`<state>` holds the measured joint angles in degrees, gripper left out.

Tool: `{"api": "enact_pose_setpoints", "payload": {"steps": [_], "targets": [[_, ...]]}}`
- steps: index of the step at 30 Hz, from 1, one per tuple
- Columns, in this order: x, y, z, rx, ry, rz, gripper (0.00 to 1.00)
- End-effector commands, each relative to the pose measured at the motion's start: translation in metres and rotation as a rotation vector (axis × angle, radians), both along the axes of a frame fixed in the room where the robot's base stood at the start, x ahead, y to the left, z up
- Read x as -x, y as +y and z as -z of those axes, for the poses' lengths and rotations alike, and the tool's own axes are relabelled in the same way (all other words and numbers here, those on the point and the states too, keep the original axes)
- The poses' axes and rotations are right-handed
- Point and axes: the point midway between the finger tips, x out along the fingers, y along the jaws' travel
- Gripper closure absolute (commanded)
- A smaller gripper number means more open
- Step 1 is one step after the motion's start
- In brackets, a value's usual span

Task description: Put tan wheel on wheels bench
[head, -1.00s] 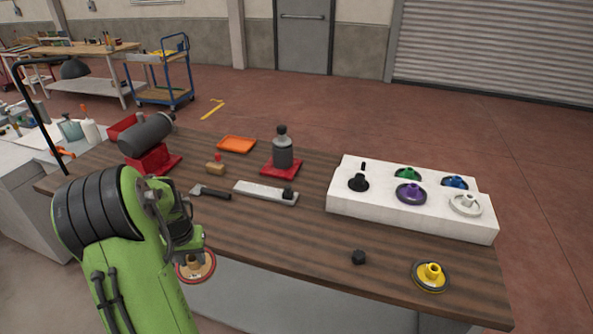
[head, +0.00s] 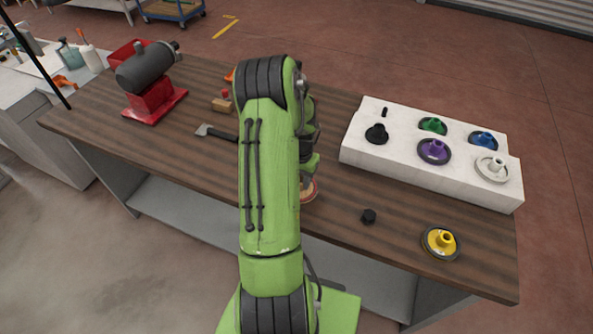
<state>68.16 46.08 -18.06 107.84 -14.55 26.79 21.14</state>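The tan wheel (head: 311,191) shows as a pinkish-tan disc with a reddish rim, partly hidden behind my green arm. It has moved along with my gripper (head: 308,173), which appears shut on it; the fingers are mostly hidden by the arm. The wheel is over the front middle of the brown wooden bench (head: 340,227); I cannot tell its height above the top. A white block (head: 371,158) on the bench's right side holds black, green, purple, blue and white wheels. A yellow wheel (head: 441,241) lies at the front right of the bench.
A red-based grey machine (head: 146,78) stands at the bench's left, and a dark-handled tool (head: 214,133) lies left of my arm.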

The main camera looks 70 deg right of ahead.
Motion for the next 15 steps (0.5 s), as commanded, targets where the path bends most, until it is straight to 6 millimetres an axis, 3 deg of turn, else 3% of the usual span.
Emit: {"api": "enact_pose_setpoints", "payload": {"steps": [3,6,15], "targets": [[0.001,0.001,0.024,-0.003,0.003,0.002,1.00],[0.001,0.000,0.035,0.000,0.001,0.002,1.00],[0.000,0.000,0.038,0.002,0.000,0.001,1.00]]}}
